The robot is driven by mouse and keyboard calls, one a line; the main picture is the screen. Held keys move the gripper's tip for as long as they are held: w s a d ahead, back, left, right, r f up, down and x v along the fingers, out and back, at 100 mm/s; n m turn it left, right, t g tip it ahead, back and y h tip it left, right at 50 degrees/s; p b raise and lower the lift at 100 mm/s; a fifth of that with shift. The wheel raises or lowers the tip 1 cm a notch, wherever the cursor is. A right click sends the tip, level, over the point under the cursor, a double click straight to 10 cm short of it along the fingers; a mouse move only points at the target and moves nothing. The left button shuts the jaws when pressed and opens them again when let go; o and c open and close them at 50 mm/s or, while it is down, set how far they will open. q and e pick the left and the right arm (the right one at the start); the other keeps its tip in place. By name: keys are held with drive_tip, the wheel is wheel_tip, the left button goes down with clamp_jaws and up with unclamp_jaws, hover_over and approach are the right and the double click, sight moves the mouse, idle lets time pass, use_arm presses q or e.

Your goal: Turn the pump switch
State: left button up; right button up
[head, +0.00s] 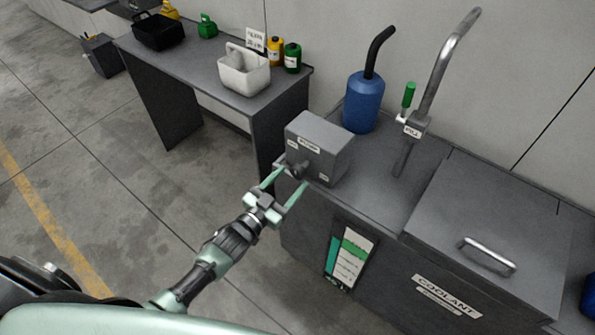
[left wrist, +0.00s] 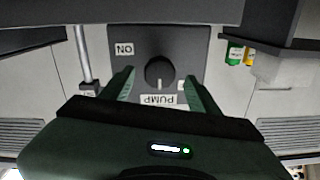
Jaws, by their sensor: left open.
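The pump switch is a dark round knob (head: 299,169) on the front of a grey box (head: 328,143) standing on the coolant cabinet. In the left wrist view the knob (left wrist: 159,72) sits in the middle of the box face, with an ON label (left wrist: 124,49) and a PUMP label (left wrist: 158,99) seen upside down. My left gripper (head: 286,177) is open, its two green fingers pointing at the box, one on each side of the knob. In the left wrist view the fingers (left wrist: 160,84) show a gap to the knob on both sides. My right gripper is not in view.
A blue canister (head: 364,102) and a pipe with a green-handled valve (head: 407,95) stand behind the box. The coolant lid (head: 483,222) is at right. A table (head: 192,60) with a white basket (head: 243,70) and bottles stands at the back left.

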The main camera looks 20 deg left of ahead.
sight(296, 175)
use_arm(q)
drive_tip(key=x, duration=0.4)
clamp_jaws()
